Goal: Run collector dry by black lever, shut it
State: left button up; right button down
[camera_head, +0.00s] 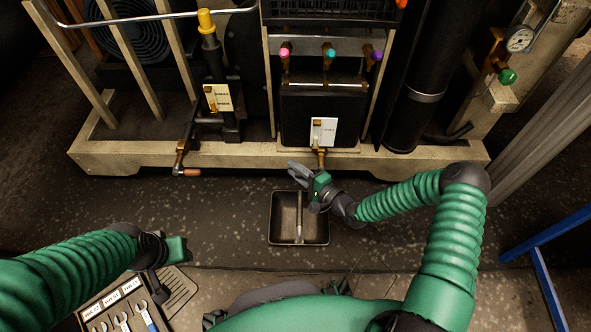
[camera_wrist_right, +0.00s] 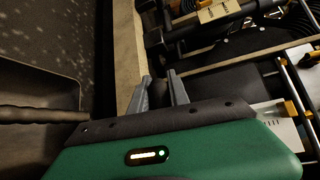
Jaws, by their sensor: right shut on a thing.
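The black collector tank (camera_head: 322,103) stands in the frame's middle bay, with a white label (camera_head: 323,131) on its front and a brass drain valve (camera_head: 320,158) below. My right gripper (camera_head: 298,171) is at this valve, its grey fingers apart by a small gap in the wrist view (camera_wrist_right: 161,88). It is shut on what seems to be the black lever, which the fingers hide. A pale streak (camera_head: 299,217), which looks like running liquid, crosses the dark tray (camera_head: 273,222) on the floor below. My left gripper (camera_head: 176,250) is low at the left; its jaws are unclear.
The beige base rail (camera_head: 130,152) runs behind my right gripper. Another valve with an orange-tipped handle (camera_head: 186,172) is at the left. A tool tray (camera_head: 95,311) with wrenches lies near my left arm. A blue stand (camera_head: 545,285) is at the right.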

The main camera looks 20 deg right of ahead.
jog(key=shift+s+f, duration=0.15)
jog(key=shift+f, duration=0.05)
dwell(0.7)
